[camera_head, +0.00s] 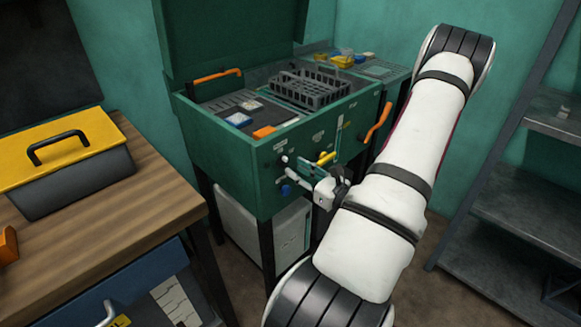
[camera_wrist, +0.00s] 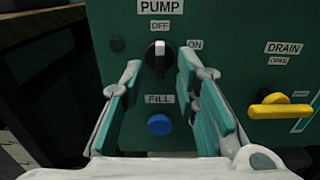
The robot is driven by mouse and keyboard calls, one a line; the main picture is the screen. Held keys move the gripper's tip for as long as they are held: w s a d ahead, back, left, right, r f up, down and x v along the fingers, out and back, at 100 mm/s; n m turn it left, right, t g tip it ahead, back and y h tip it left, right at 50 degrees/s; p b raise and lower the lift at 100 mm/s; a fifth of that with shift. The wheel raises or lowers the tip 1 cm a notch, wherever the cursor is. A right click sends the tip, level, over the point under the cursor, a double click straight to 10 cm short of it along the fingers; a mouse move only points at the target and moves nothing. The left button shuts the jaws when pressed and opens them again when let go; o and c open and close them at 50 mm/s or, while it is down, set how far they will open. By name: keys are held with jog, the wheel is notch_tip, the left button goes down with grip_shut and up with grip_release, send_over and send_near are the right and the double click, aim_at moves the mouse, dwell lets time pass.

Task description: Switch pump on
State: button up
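The pump switch is a dark rotary knob (camera_wrist: 158,62) with a white mark on the green front panel, under the PUMP label. The white mark points up at OFF; ON is printed to the upper right. My gripper (camera_wrist: 160,72) is open, with one teal-padded finger on each side of the knob. The fingers look apart from it, with a gap on both sides. In the camera_head view my gripper (camera_head: 297,168) reaches the left part of the front of the green machine (camera_head: 225,150); the knob is hard to make out there.
A blue FILL button (camera_wrist: 159,125) sits below the knob, between the fingers. A yellow DRAIN handle (camera_wrist: 283,106) is to the right. An orange handle (camera_head: 378,122) is farther right. A workbench (camera_head: 150,200) with a yellow-lidded toolbox (camera_head: 65,150) stands left; metal shelves (camera_head: 520,200) stand right.

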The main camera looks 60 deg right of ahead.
aim_at(287, 163)
jog(key=shift+x, duration=1.7)
grip_shut()
